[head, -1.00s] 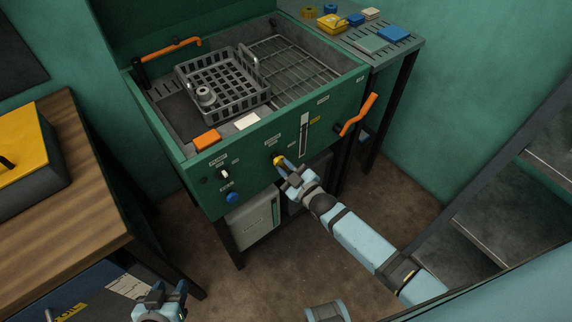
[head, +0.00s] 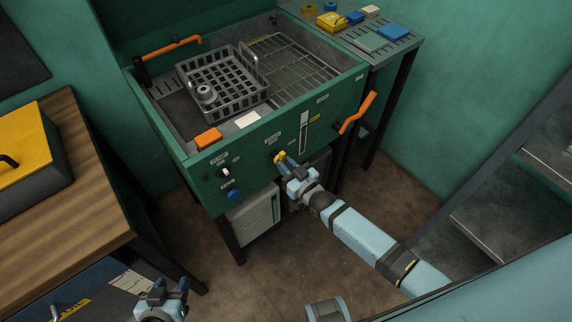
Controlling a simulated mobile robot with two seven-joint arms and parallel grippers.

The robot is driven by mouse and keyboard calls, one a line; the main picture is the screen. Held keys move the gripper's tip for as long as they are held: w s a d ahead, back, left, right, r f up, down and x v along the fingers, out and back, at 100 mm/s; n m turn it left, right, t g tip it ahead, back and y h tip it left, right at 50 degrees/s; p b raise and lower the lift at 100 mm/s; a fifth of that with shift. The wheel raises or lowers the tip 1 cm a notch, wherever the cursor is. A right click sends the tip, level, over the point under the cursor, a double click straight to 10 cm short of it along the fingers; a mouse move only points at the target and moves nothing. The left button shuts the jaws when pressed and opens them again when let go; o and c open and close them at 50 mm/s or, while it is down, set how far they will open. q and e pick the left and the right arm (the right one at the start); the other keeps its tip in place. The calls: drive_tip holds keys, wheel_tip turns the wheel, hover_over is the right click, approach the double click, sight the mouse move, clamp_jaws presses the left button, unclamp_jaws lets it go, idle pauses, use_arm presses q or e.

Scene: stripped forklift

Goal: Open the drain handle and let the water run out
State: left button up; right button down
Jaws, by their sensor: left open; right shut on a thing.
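The green wash tank (head: 285,140) stands with its front panel toward me. A small yellow handle (head: 279,156) sits low in the middle of that panel. My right gripper (head: 285,162) reaches in from the right and is shut on the yellow handle, hiding part of it. My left gripper (head: 167,293) is open and empty near the bottom edge, low beside the wooden bench. No running water shows, and the space behind my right gripper is partly hidden.
A grey basket (head: 225,85) holding a round grey part sits in the tank. Orange handles (head: 357,113) stick out at its sides. A grey container (head: 253,218) stands under the panel. The wooden bench (head: 60,180) is at left, dark steps at right. The floor between is open.

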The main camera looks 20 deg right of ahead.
idle(0.3)
drive_tip(key=c, duration=1.1)
unclamp_jaws()
drive_tip(key=shift+s, duration=0.1)
drive_tip(key=v, duration=1.3)
drive_tip(key=shift+s+d, duration=0.1)
drive_tip(key=shift+s, duration=0.25)
